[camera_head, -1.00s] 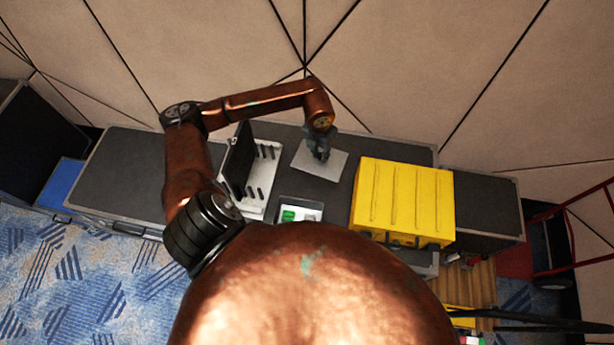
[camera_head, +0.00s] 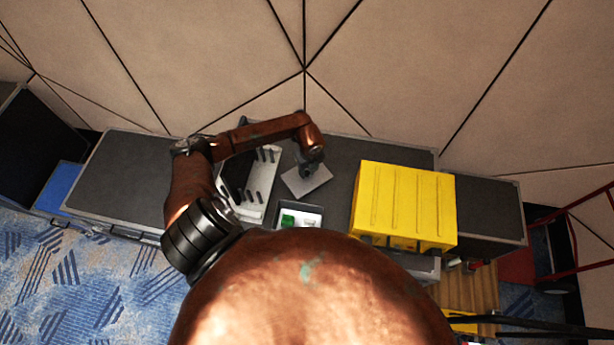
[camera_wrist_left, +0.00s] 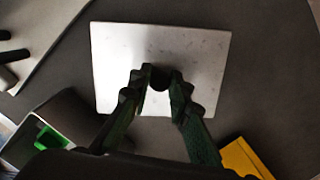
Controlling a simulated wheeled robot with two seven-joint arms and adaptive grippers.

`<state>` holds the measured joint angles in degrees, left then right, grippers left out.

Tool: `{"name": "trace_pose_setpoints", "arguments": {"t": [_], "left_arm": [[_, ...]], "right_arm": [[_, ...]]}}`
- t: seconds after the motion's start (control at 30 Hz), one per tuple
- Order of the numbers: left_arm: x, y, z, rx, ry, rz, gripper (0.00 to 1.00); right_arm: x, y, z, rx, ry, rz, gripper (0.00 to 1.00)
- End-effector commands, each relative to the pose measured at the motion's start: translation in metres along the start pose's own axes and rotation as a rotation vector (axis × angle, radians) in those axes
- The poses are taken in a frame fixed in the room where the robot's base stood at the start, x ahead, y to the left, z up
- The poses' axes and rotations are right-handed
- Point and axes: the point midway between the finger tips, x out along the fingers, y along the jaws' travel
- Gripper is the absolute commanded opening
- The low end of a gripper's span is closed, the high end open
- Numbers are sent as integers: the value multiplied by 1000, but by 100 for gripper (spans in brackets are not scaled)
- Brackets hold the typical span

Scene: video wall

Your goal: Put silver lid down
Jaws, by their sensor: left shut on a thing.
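The silver lid (camera_head: 312,183) is a flat, pale rectangular plate in the middle of the dark table, between a white rack and a yellow crate. In the left wrist view the lid (camera_wrist_left: 195,55) fills the upper middle, with a small dark knob at its centre. My left gripper (camera_head: 310,165) is over the lid; in the wrist view its fingers (camera_wrist_left: 161,80) are closed around the knob. I cannot tell whether the lid touches the table. My right gripper is not in view.
The white rack (camera_head: 264,190) with dark pegs and an upright black panel stands left of the lid. A small open box (camera_head: 314,211) with a green item is just in front. The yellow crate (camera_head: 403,205) stands to the right. The dark tabletop (camera_head: 120,180) is clear at the left.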

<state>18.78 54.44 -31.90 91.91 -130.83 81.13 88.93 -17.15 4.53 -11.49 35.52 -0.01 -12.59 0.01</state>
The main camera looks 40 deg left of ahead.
Motion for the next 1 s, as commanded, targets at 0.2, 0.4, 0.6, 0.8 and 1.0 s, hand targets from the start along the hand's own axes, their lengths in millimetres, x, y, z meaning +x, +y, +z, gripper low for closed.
{"name": "trace_pose_setpoints", "arguments": {"t": [0.2, 0.4, 0.6, 0.8, 1.0], "left_arm": [[27, 0, -4, 0, 3, 1, 0], [36, 0, -5, 2, 0, 0, 0], [38, 0, -5, 2, 0, 0, 0], [38, 0, -5, 2, 1, 1, 28], [38, 0, -5, 2, 1, 1, 35]], "right_arm": [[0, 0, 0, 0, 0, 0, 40], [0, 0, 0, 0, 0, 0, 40], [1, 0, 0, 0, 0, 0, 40], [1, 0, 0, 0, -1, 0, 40], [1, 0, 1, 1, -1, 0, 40]]}}
